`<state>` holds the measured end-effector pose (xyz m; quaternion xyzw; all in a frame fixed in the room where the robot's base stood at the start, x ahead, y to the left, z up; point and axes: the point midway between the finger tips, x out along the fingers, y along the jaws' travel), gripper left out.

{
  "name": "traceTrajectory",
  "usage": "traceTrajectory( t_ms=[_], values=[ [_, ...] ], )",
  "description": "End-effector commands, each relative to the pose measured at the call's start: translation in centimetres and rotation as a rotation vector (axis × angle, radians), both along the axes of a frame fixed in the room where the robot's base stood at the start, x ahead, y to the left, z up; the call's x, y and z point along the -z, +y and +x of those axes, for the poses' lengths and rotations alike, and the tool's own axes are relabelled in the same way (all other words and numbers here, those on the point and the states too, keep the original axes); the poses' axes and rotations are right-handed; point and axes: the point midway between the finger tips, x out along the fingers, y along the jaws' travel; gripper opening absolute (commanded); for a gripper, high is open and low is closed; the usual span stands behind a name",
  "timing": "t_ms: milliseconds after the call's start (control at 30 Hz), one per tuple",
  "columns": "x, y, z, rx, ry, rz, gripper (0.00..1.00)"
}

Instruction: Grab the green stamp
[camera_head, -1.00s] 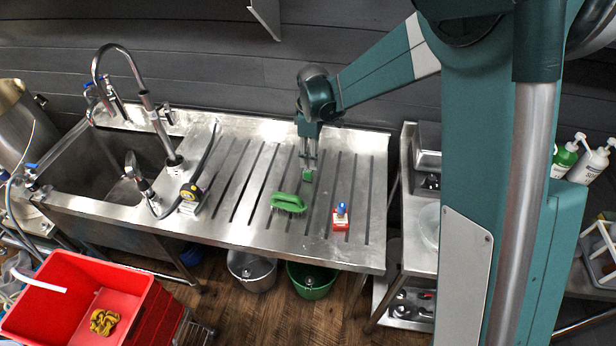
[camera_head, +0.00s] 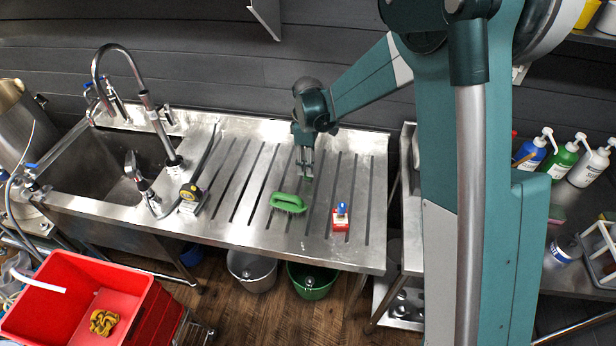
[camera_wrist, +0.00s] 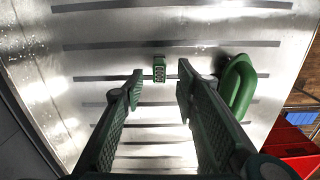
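The green stamp (camera_wrist: 159,70) is a small green block with pale dots on its face, resting on the slotted steel drainboard. It shows in the wrist view between and slightly beyond my fingertips, with a gap on both sides. In the head view only a small bit of the green stamp (camera_head: 308,179) shows beside my fingertips. My gripper (camera_head: 305,174) points down over the drainboard. In the wrist view my gripper (camera_wrist: 160,77) is open, its two fingers apart with nothing held between them.
A green-handled brush (camera_head: 288,203) lies close by; it also shows in the wrist view (camera_wrist: 238,86). A red block with a blue knob (camera_head: 341,216) stands to the right. The sink (camera_head: 115,165) and tap are left. A red bin (camera_head: 75,300) stands front left.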

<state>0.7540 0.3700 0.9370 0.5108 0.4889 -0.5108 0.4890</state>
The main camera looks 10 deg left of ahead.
Motion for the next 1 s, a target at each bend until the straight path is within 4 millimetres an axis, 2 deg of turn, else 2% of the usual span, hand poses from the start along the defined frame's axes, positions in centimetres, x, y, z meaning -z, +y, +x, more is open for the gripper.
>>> traceTrajectory(
  t_ms=[433,800,1000],
  values=[
    [0.5,0.0,0.0,0.000,0.000,0.000,0.30],
    [4.2,0.0,0.1,0.000,0.000,0.000,0.30],
    [5.3,-0.1,0.1,0.000,0.000,0.000,0.30]
  ],
)
